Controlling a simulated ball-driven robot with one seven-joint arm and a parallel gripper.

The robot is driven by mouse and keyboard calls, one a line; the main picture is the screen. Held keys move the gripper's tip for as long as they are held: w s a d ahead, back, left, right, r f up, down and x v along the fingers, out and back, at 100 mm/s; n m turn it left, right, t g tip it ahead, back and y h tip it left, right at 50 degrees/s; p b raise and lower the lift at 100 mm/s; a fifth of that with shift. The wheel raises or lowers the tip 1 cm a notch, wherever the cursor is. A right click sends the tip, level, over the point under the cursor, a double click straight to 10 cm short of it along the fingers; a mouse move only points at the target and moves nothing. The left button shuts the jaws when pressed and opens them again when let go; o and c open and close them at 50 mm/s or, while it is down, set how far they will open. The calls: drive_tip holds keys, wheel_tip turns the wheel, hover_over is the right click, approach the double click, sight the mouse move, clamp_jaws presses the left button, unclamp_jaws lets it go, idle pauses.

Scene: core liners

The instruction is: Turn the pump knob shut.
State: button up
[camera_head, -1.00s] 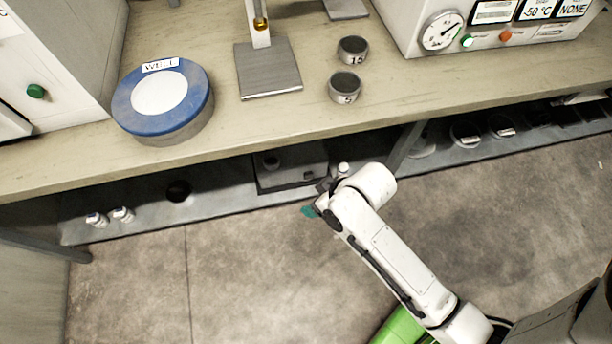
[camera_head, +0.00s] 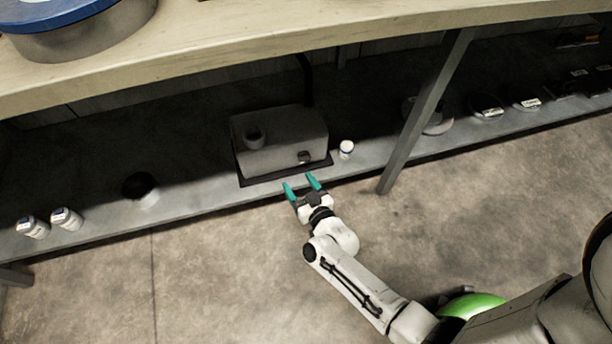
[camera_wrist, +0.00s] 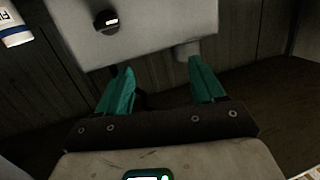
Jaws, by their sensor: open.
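The pump is a grey box (camera_head: 280,140) on the low shelf under the bench, with a round port on top. Its dark knob (camera_head: 304,158) is on the lower right of its front face. In the wrist view the picture looks inverted, and the knob (camera_wrist: 106,20) shows a pale mark on the pump face (camera_wrist: 150,30). My gripper (camera_head: 301,186) is open and empty, its teal fingers pointing at the pump just in front of the shelf edge, slightly below the knob in the picture. In the wrist view my fingertips (camera_wrist: 161,68) are apart, with the knob off to their upper left.
A white bottle (camera_head: 346,148) stands just right of the pump. A grey bench leg (camera_head: 425,115) is farther right. A dark-mouthed cup (camera_head: 141,190) and two white bottles (camera_head: 50,222) are at left on the shelf. The bench top (camera_head: 200,55) overhangs the pump.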

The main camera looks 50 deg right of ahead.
sight(306, 161)
drive_tip(key=s+d+f+m+h+b, duration=0.2)
drive_tip(key=s+d+f+h+b, duration=0.15)
drive_tip(key=f, duration=0.25)
drive_tip(key=shift+h, duration=0.25)
drive_tip(key=b+x, duration=0.3)
drive_tip(key=x, duration=0.8)
drive_tip(key=shift+w+d+f, duration=0.15)
drive_tip(key=shift+d+f, duration=0.05)
drive_tip(key=c, duration=1.1)
